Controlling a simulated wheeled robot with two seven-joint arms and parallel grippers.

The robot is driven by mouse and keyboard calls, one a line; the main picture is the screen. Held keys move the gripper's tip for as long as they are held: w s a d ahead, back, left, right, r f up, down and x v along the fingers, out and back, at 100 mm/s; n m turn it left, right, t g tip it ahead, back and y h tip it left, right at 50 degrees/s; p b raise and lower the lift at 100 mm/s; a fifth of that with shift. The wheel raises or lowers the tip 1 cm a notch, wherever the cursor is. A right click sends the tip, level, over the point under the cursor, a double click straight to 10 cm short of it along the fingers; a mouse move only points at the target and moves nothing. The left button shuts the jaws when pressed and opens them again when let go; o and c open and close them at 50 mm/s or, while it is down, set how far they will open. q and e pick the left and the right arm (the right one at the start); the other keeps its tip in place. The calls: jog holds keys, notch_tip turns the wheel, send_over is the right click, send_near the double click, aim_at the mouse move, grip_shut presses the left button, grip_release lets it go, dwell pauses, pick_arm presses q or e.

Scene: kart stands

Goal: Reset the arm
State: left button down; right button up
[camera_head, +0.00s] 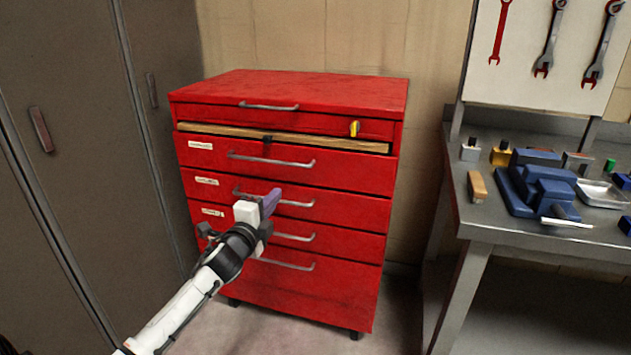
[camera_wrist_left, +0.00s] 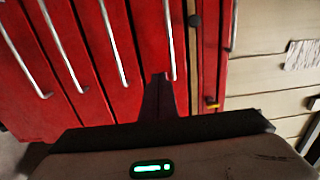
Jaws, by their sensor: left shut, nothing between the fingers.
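My left arm comes in from the bottom left in the head view, and its gripper (camera_head: 270,203) is shut and empty in front of the red tool cabinet (camera_head: 350,220). In the picture the fingers overlap the middle drawers near a grey bar handle. In the left wrist view the closed fingers (camera_wrist_left: 160,80) point at the red drawer fronts (camera_wrist_left: 120,55) and their handles. I cannot tell whether they touch the cabinet. My right gripper is in neither view.
The cabinet's upper part shows a gap with a wooden strip (camera_head: 290,139). Grey lockers (camera_head: 90,130) stand at the left. A metal workbench (camera_head: 500,222) with a blue vise (camera_head: 545,185) stands at the right, below hanging wrenches (camera_head: 549,40). Some floor shows between cabinet and bench.

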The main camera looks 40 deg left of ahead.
pick_arm(q)
jog(key=s+d+f+n+g+h+p, duration=0.1)
jog(key=s+d+f+n+g+h, duration=0.1)
jog(key=s+d+f, duration=0.45)
jog(key=s+d+f+n+g+h+p, duration=0.2)
jog(key=s+d+f, duration=0.1)
jog(key=d+f, duration=0.65)
jog(key=s+d+f+n+g+h+p, duration=0.1)
jog(key=s+d+f+n+g+h, duration=0.1)
jog(key=s+d, duration=0.7)
jog(key=s+d+f+n+g+h+p, duration=0.1)
jog(key=s+d+f+n, duration=0.4)
jog(key=s+d, duration=0.5)
jog(key=d+g+h, duration=0.1)
jog(key=d+h, duration=0.1)
jog(key=d, duration=0.1)
jog(key=shift+n, duration=0.3)
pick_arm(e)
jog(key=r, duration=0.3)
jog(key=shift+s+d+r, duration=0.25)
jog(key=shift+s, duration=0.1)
